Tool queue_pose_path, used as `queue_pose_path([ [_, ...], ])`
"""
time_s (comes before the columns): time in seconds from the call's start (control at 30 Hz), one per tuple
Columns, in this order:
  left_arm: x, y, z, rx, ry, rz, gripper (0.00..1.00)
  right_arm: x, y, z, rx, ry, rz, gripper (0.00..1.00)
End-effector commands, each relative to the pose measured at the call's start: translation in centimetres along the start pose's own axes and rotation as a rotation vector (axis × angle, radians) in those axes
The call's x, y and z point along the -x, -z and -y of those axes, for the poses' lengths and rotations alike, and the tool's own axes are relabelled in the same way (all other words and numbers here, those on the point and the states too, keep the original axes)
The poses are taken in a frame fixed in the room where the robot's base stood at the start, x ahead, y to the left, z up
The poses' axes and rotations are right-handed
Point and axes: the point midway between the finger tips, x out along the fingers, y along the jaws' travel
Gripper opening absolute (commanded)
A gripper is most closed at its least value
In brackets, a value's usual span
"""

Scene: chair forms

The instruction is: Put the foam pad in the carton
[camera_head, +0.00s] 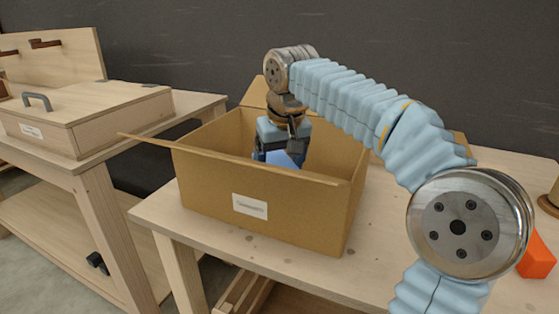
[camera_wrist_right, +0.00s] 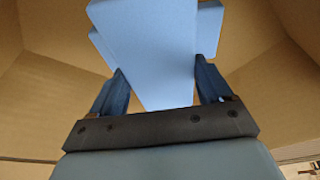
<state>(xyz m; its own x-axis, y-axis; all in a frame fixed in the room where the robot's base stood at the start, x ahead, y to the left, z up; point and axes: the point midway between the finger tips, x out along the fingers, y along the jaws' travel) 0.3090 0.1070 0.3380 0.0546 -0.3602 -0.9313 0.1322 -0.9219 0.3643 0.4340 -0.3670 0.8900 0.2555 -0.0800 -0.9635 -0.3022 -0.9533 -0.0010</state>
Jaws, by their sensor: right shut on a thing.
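The carton (camera_head: 290,222) is an open cardboard box with its flaps out and a white label on its front, standing on a wooden table. My right gripper (camera_head: 280,157) reaches down inside it from above. The right wrist view shows the same gripper (camera_wrist_right: 158,88) with a blue foam pad (camera_wrist_right: 155,45) between its two fingers, and the jaws are shut on it. The pad (camera_head: 292,159) shows only partly in the head view, inside the carton. The carton's front wall hides its lower part, and I cannot tell whether it touches the bottom. My left gripper is not in view.
An orange block (camera_head: 536,255) lies at the table's right, near a round wooden thing (camera_head: 551,198). A wooden box with a grey handle (camera_head: 37,101) stands on another bench at the left. The carton's left flap (camera_head: 160,141) sticks out towards that bench.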

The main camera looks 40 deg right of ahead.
Motion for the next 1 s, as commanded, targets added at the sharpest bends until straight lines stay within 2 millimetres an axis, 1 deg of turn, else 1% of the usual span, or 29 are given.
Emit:
queue_pose_path([
  [0.07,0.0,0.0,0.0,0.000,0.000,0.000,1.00,0.0,0.0,0.0,0.000,0.000,0.000,0.45],
  [0.1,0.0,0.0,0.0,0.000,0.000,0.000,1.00,0.0,0.0,0.0,0.000,0.000,0.000,0.80],
  [0.23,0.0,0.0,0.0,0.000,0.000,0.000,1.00,0.0,0.0,0.0,0.000,0.000,0.000,1.00],
  [0.47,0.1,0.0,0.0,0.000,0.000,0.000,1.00,0.1,0.0,0.0,0.000,0.000,0.000,1.00],
  [0.57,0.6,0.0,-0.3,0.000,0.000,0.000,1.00,0.9,0.2,0.0,0.000,0.000,0.000,1.00],
  [0.6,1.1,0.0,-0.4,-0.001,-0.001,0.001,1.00,1.5,0.4,0.0,0.000,0.000,0.000,1.00],
  [0.67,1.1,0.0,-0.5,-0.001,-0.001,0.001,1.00,2.4,0.5,0.0,0.000,0.000,-0.003,1.00],
  [0.83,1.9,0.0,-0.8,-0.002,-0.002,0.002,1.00,6.6,0.5,0.0,0.000,0.001,-0.004,1.00],
  [1.0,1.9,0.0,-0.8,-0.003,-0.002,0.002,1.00,10.2,0.4,0.1,0.002,0.002,-0.003,1.00],
])
